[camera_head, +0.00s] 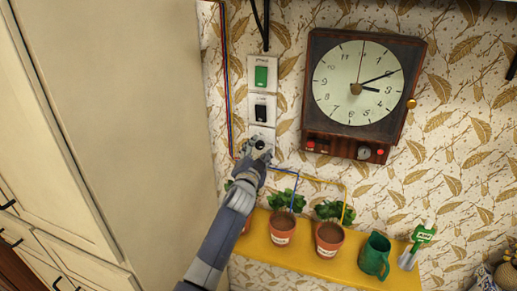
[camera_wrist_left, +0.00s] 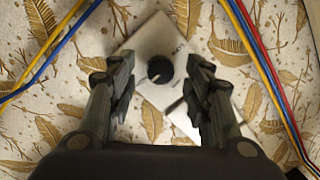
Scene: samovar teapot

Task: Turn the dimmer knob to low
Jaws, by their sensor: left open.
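The dimmer knob (camera_wrist_left: 160,69) is a round black knob with a light pointer mark, on a white wall plate (camera_wrist_left: 150,40). In the left wrist view it lies between and just beyond the fingertips of my left gripper (camera_wrist_left: 158,75). The fingers are open, one on each side, with a gap to the knob. In the head view my left gripper (camera_head: 256,150) is at the lowest plate of the switch column and covers most of it, with a small dark part of the knob (camera_head: 260,144) showing. My right gripper is not in view.
Above are a black switch (camera_head: 261,112) and a green switch (camera_head: 261,76). A wall clock (camera_head: 362,90) hangs to the right. A yellow shelf (camera_head: 300,262) below holds potted plants (camera_head: 282,226) and a green jug (camera_head: 375,255). Coloured wires run beside the plate. A cabinet stands left.

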